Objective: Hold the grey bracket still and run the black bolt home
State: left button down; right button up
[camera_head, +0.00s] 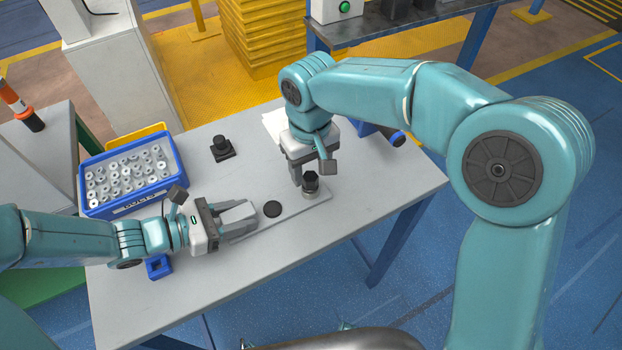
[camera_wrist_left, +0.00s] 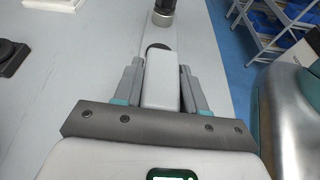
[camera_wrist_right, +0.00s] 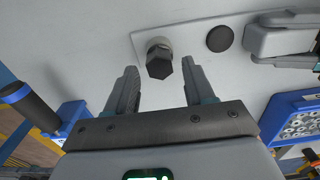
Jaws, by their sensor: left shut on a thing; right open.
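The grey bracket (camera_head: 297,208) is a flat plate lying on the table, with a raised block (camera_wrist_left: 161,82) at its left end. My left gripper (camera_head: 245,214) is shut on that block, with one finger along each side. The black bolt (camera_head: 311,181) stands upright in a light grey collar at the bracket's right end. Its hex head shows in the right wrist view (camera_wrist_right: 159,66). My right gripper (camera_wrist_right: 161,88) is open and points down close to the bolt, its fingertips to either side of the head but not closed on it.
A round black disc (camera_head: 272,209) lies on the bracket's middle. A blue bin (camera_head: 177,167) of metal parts stands at the left, a black block (camera_head: 222,149) behind, a small blue piece (camera_head: 159,267) in front.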

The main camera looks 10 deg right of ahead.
aim_at(310, 179)
jog(key=shift+f, duration=1.25)
grip_shut()
jog(key=shift+c, duration=0.9)
grip_release()
jog(key=shift+r, duration=0.1)
